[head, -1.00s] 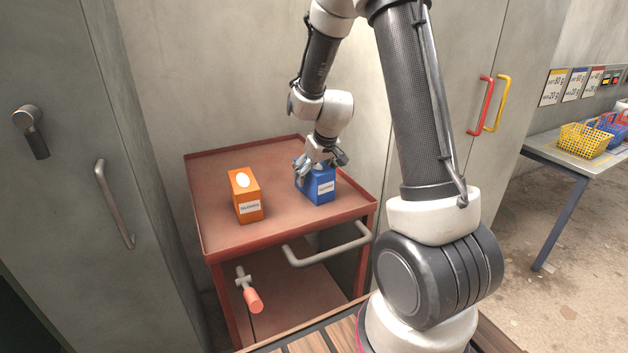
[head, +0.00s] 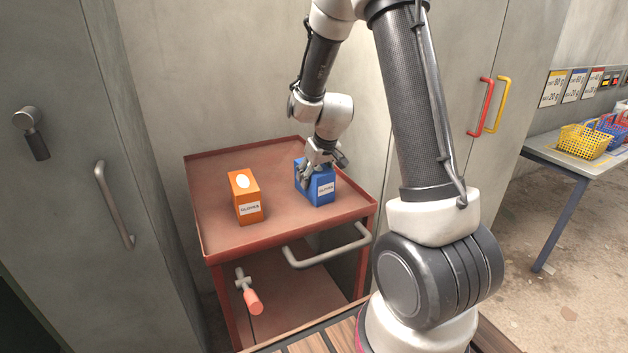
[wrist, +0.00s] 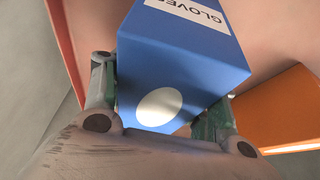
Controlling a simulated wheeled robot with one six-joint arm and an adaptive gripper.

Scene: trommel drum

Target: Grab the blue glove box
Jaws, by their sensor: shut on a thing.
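The blue glove box (head: 320,190) stands upright on the right part of the red cart's top shelf in the head view. Its white label faces the front. My gripper (head: 308,178) is at the box from above and behind, shut on it. In the wrist view the blue box (wrist: 185,62) fills the middle, with its white oval opening and "GLOVES" label showing. The fingers of my gripper (wrist: 158,115) are on either side of the box. I cannot tell whether the box is lifted at all from the shelf.
An orange glove box (head: 245,197) stands to the left on the cart (head: 215,240); it also shows in the wrist view (wrist: 290,110). A grey cabinet (head: 70,150) is at the left. A table (head: 550,150) with yellow and blue baskets is at the far right.

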